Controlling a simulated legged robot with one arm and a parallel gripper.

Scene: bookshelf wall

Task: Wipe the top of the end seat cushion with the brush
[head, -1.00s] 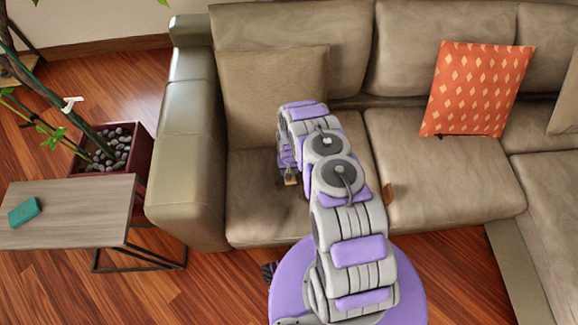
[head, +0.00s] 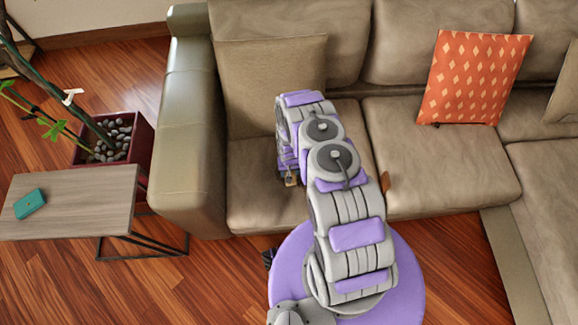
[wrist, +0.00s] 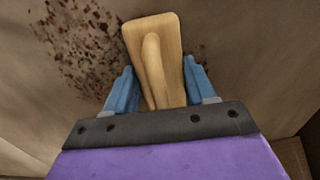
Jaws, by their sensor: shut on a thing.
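The end seat cushion (head: 255,205) is the brown leather seat beside the sofa's left armrest; my arm covers part of it in the head view. In the wrist view the cushion (wrist: 225,25) fills the background, with a patch of dark brown specks (wrist: 85,45) at upper left and a few more just right of the brush. My gripper (wrist: 158,88) is shut on the wooden brush (wrist: 150,50), its blue fingers on either side of the handle. The brush is over the cushion; its underside is hidden, so I cannot tell whether it touches.
A tan pillow (head: 270,85) leans on the backrest behind this seat. An orange patterned pillow (head: 475,78) sits farther right. The left armrest (head: 190,130) borders the cushion. A side table (head: 80,200) with a teal item and a planter (head: 135,155) stand left.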

